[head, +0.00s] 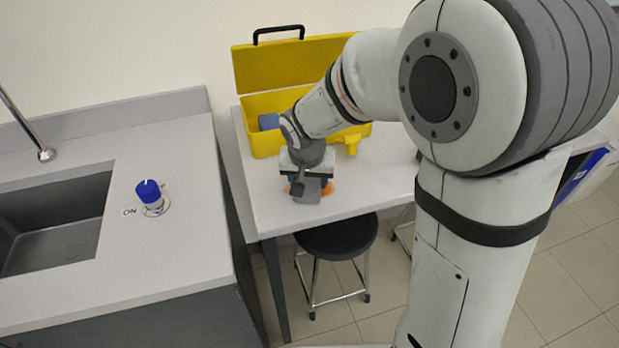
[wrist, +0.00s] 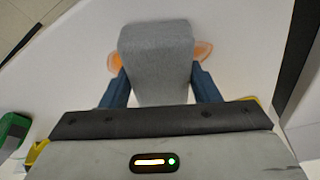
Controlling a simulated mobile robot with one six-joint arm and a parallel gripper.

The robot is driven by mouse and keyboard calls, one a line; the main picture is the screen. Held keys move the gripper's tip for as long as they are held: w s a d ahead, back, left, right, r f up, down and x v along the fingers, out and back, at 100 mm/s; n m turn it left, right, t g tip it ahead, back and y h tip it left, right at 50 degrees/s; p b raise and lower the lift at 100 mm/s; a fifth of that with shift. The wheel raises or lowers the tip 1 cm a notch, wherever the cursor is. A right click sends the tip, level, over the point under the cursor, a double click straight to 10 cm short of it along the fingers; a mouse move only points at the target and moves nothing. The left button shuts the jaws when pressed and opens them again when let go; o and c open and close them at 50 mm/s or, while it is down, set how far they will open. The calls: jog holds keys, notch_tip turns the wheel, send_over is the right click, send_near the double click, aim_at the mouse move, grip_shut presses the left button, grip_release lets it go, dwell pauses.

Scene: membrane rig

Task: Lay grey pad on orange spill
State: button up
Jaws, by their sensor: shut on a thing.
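The grey pad (wrist: 156,62) is a soft-looking block between the two blue fingers of my gripper (wrist: 158,85) in the wrist view. The orange spill (wrist: 204,50) shows on both sides of the pad on the white table; its middle is hidden behind the pad. In the head view my gripper (head: 310,187) is low over the table's front part, with a bit of the orange spill (head: 328,188) beside it. I cannot tell whether the pad touches the table.
A yellow toolbox (head: 268,143) with its lid up stands behind my gripper, with a blue thing (head: 268,121) inside. A yellow object (head: 351,145) is beside it. A black stool (head: 337,238) stands at the table's front. A counter with a sink (head: 55,225) and blue knob (head: 149,191) is at left.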

jog(key=shift+f, duration=0.15)
jog(key=o, duration=1)
jog(key=shift+c, duration=0.2)
jog(key=shift+r, duration=0.35)
jog(key=v, duration=1.2)
jog(key=s+d+f, duration=0.1)
jog(key=s+d, duration=0.6)
jog(key=s+d+f+n, duration=0.1)
jog(key=s+d+f, duration=0.1)
jog(key=s+d, duration=0.5)
jog(key=shift+s+d+f+g, duration=0.3)
jog(key=shift+s+d+g, duration=0.1)
jog(key=shift+s, duration=0.15)
